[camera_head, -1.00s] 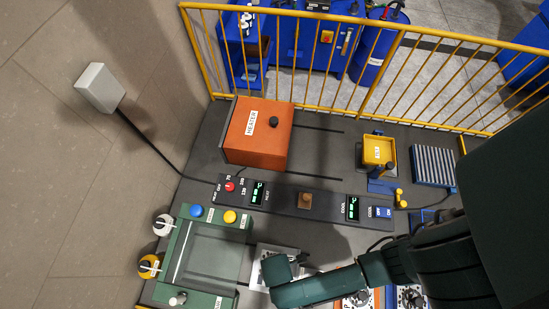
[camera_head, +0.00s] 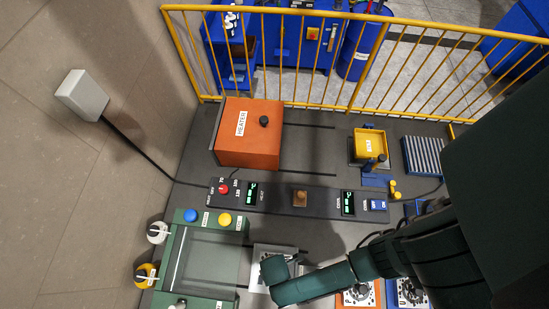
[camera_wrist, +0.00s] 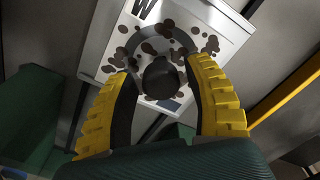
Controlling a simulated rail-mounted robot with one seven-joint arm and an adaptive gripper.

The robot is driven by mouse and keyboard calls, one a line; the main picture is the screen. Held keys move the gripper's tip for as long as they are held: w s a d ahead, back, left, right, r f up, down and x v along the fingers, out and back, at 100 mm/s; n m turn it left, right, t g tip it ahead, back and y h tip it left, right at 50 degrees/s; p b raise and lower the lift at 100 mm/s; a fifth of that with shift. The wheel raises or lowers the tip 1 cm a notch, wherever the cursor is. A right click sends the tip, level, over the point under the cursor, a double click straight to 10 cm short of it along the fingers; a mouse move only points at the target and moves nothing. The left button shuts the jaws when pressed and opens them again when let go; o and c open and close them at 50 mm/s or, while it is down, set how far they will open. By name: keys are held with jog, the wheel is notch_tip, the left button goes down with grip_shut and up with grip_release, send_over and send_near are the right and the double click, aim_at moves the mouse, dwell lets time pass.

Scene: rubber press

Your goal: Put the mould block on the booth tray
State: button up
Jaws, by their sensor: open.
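A pale square block marked W, with dark blotches and a dark round knob, fills the middle of the wrist view (camera_wrist: 135,38); I take it to be the mould block. My gripper (camera_wrist: 166,85) is open, with its two yellow ribbed fingers on either side of the knob. I cannot tell whether they touch it. In the head view a pale plate (camera_head: 262,250) shows beside the green booth (camera_head: 178,262), partly hidden under my arm's end. I cannot tell whether this plate is the block, the booth tray, or both. My fingertips are hidden there.
The orange heater (camera_head: 250,150) stands behind the control strip (camera_head: 275,197). A yellow unit (camera_head: 368,143) and a ribbed grey pad (camera_head: 423,157) stand at the right. Orange (camera_head: 343,301) and blue-edged (camera_head: 392,296) holders lie at the front. A yellow fence (camera_head: 300,102) closes the back.

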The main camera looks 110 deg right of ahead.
jog(key=shift+r, duration=0.15)
notch_tip(320, 180, up, 12)
jog(key=p, duration=0.1)
jog(key=shift+p, duration=0.4)
jog(key=shift+d, duration=0.1)
jog(key=w+r+m+t, duration=0.1)
jog(key=w+r+t, duration=0.2)
jog(key=w+r, duration=0.5)
jog(key=w+r+t, duration=0.3)
jog(key=w+r, duration=0.3)
jog(key=w, duration=0.5)
jog(key=w+r+m+t, duration=0.1)
jog(key=w+r+t, duration=0.25)
jog(key=r, duration=0.45)
jog(key=w+r+t, duration=0.2)
jog(key=w+r, duration=0.3)
jog(key=r, duration=0.4)
notch_tip(320, 180, up, 34)
jog(key=s+d+m+t, duration=0.1)
jog(key=s+m+t, duration=0.1)
jog(key=t, duration=0.8)
jog(key=shift+s+m+t+h, duration=0.25)
jog(key=shift+m+t+h, duration=0.05)
jog(key=shift+m+t, duration=0.1)
